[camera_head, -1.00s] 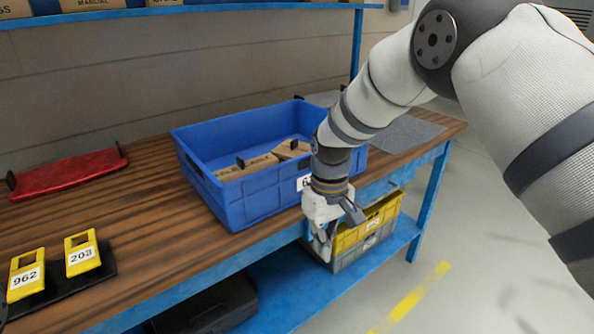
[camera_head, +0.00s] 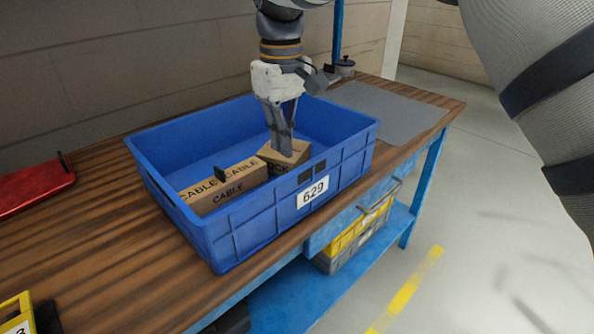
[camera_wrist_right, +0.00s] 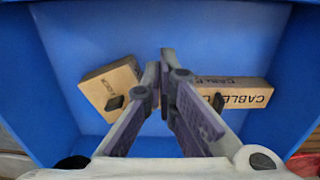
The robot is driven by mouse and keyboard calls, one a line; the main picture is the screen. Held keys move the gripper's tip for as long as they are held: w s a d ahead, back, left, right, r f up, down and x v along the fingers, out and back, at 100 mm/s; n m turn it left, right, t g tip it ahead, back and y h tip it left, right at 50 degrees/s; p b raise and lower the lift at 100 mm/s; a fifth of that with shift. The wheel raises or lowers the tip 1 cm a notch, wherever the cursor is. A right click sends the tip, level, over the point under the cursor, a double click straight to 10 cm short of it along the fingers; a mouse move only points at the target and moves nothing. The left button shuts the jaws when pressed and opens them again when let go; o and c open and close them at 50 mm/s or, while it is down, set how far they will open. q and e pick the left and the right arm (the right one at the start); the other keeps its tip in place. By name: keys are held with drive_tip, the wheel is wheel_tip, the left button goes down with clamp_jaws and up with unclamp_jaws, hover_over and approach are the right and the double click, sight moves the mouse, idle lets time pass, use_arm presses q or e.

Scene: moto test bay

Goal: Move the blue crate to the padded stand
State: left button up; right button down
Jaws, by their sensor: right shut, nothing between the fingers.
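The blue crate (camera_head: 250,228), with a white label reading 629, stands upright on the wooden bench. It also shows in the right wrist view (camera_wrist_right: 70,30), seen from above. My right gripper (camera_head: 284,153) points down inside the crate, its fingers shut and empty, its tips just at the brown box (camera_head: 299,152); I cannot tell whether they touch. In the right wrist view the closed fingers (camera_wrist_right: 164,58) lie between two boxes. My left gripper is out of view. I cannot make out a padded stand; a flat grey mat (camera_head: 392,112) lies right of the crate.
Brown cable boxes (camera_head: 228,190) lie in the crate. Yellow and grey bins (camera_head: 345,252) sit below.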

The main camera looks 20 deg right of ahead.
sight(299, 177)
wheel_tip(299, 177, down, 6)
drive_tip(key=shift+w+f, duration=0.1)
drive_tip(key=shift+f, duration=0.05)
drive_tip(key=s, duration=0.1)
drive_tip(key=s+p, duration=0.1)
drive_tip(key=s+d, duration=0.1)
drive_tip(key=shift+s+d+r+p, duration=0.1)
drive_tip(key=shift+r+p, duration=0.2)
drive_tip(key=shift+r, duration=0.1)
drive_tip(key=shift+s+f, duration=0.1)
drive_tip(key=shift+s, duration=0.1)
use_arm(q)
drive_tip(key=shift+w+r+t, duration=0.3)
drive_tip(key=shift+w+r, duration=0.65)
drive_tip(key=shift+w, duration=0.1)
use_arm(e)
drive_tip(key=shift+d+f, duration=0.1)
drive_tip(key=shift+f, duration=0.15)
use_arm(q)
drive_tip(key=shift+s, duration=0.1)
